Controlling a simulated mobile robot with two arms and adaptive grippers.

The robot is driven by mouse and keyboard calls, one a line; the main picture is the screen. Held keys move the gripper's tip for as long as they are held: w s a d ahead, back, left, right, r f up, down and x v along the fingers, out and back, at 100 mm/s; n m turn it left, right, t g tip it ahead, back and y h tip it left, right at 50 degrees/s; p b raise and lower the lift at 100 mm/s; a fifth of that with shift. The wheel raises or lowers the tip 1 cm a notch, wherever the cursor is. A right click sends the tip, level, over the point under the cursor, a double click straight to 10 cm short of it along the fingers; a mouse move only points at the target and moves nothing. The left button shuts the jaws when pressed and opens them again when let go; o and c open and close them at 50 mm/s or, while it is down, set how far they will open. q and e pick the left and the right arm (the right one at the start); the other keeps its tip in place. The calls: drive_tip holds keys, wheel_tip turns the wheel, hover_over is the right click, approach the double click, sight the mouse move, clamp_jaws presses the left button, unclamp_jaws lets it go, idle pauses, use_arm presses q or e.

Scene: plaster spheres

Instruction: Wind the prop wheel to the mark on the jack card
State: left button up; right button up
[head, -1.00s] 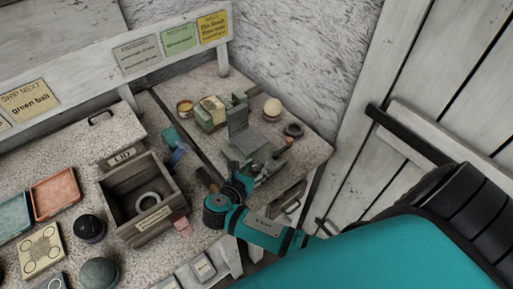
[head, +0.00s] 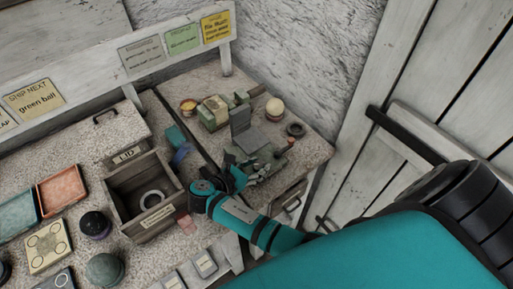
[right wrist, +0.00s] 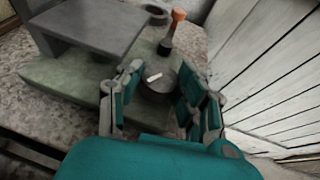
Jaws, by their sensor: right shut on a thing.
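The prop jack is a grey-green block with a flat grey plate (head: 250,138) at the right end of the bench; the plate also shows in the right wrist view (right wrist: 92,24). Its dark round wheel (right wrist: 158,84) carries a short white mark on its face. My right gripper (right wrist: 160,98) is shut on the wheel, one finger on each side. In the head view my right gripper (head: 236,176) hides the wheel. A green card (head: 182,39) on the back rail seems to read "PROP AT"; its value is too blurred to read. My left gripper is not in view.
An orange-tipped lever (right wrist: 172,30) stands just beyond the wheel. A pale ball (head: 275,108) and a dark ring (head: 295,129) are near the jack. An open wooden box (head: 125,205) holds a pale ring. A door (head: 440,80) is close on the right.

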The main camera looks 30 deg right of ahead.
drive_tip(key=o, duration=1.2)
drive_tip(key=shift+c, duration=0.2)
